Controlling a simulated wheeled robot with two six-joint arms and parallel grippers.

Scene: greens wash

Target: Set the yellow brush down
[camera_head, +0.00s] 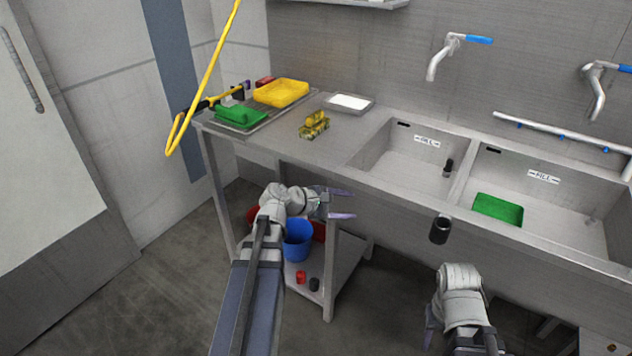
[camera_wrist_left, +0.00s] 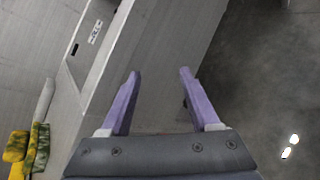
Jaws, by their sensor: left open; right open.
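A long-handled yellow and black item (camera_head: 222,97), possibly the yellow brush, lies at the left end of the counter, partly hidden behind a green tray; I cannot make out bristles. My left gripper (camera_head: 343,204) is open and empty, in front of the counter's front edge and lower than its top. In the left wrist view its two purple fingers (camera_wrist_left: 160,76) stand apart with nothing between them. My right gripper (camera_head: 430,320) is at the bottom right, mostly hidden by its own wrist, away from the counter items.
Yellow-green sponges (camera_head: 314,124) sit on the counter (camera_head: 270,147), beside a white tray (camera_head: 349,102). A yellow tray (camera_head: 282,92) and green tray (camera_head: 240,116) are at left. A bent yellow tube (camera_head: 207,75) rises there. A blue bucket (camera_head: 297,241) stands below.

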